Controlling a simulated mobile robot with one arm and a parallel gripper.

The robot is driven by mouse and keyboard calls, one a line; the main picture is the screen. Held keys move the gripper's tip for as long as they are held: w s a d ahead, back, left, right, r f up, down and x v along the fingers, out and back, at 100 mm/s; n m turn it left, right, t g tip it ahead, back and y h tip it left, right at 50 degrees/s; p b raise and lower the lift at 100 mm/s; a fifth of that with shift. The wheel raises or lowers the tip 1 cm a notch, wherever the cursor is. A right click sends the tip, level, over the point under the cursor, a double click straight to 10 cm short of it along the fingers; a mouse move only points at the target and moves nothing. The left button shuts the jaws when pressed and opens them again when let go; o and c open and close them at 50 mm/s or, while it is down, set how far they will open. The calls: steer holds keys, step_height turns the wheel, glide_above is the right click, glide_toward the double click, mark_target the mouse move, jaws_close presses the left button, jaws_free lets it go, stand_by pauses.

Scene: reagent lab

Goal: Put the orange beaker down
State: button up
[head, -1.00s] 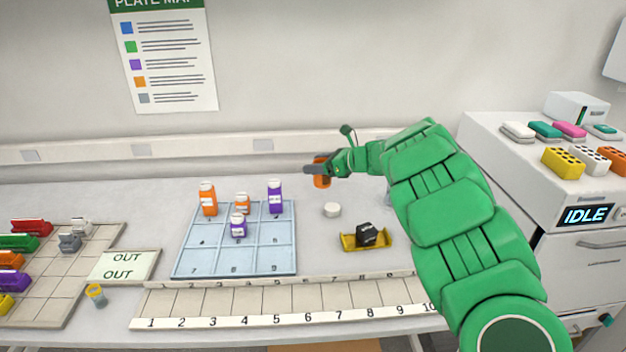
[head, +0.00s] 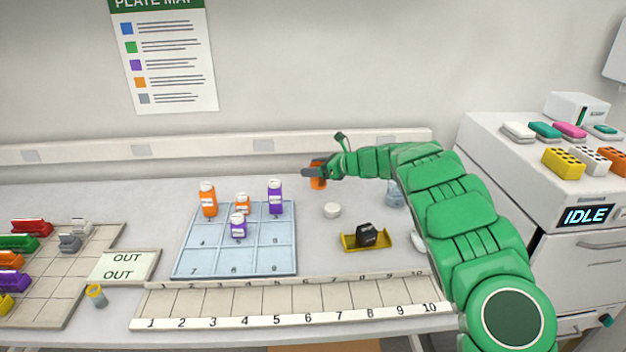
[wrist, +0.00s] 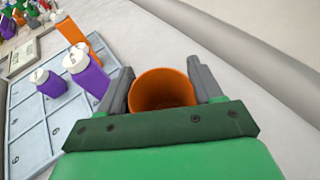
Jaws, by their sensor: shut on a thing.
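The orange beaker (wrist: 163,90) is between the two grey fingers of my gripper (wrist: 163,93) in the wrist view, its open rim facing the camera. My gripper is shut on it. In the head view the beaker (head: 318,183) and my gripper (head: 316,174) are at the back of the bench, right of the blue numbered grid. The beaker looks upright. I cannot tell whether its base touches the bench.
The blue grid (head: 200,257) holds orange and purple bottles. A white round cap (head: 332,210) and a yellow tray (head: 382,246) with a black block lie in front of the beaker. A numbered strip (head: 290,318) runs along the front. Bare bench surrounds the beaker.

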steer(key=shift+w+a+f, duration=0.1)
steer(key=shift+w+f, duration=0.9)
steer(key=shift+f, duration=0.15)
steer(key=shift+f, duration=0.1)
steer(key=shift+w+f, duration=0.1)
steer(key=shift+w, duration=0.05)
steer(key=shift+f, duration=1.6)
steer(key=o, duration=1)
steer(key=shift+o, duration=0.2)
